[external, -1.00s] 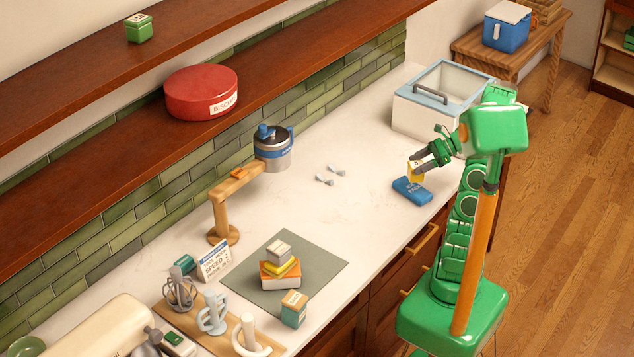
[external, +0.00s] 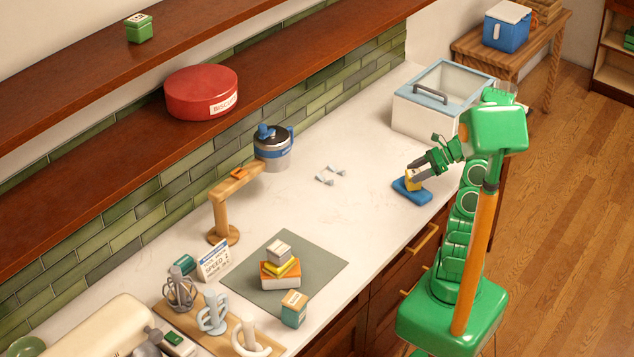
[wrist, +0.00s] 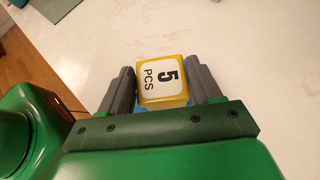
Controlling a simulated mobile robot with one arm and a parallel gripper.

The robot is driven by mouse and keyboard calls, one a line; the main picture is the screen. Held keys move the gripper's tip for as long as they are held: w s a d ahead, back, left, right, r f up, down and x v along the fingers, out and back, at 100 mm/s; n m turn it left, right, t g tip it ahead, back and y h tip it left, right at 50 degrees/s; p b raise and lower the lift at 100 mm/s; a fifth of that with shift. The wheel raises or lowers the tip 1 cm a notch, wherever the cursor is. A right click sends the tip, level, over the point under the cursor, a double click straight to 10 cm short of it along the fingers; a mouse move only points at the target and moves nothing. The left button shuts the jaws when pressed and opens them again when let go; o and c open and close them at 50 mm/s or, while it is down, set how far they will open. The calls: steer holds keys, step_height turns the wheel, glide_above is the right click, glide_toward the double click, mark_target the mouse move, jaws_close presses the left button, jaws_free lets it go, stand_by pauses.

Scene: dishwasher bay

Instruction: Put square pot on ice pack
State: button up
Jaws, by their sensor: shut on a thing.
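The square pot (external: 412,182) is small and yellow with a white label; in the wrist view its label reads "5 PCS" (wrist: 162,80). My gripper (external: 414,174) is shut on it, with one grey finger on each side in the wrist view (wrist: 162,85). The blue ice pack (external: 420,197) lies flat on the counter at the right, directly under the pot. The pot's base is at or just over the pack's top; I cannot tell whether it touches. In the wrist view only slivers of blue show around the pot.
A white bin with a glass lid (external: 425,112) stands just behind my gripper. Small grey pieces (external: 330,176) lie left of the ice pack. A green-grey mat (external: 325,262) with stacked boxes lies nearer the front. The counter between is clear.

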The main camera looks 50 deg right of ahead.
steer(key=o, duration=1.2)
steer(key=shift+f, duration=0.1)
steer(key=shift+c, duration=0.2)
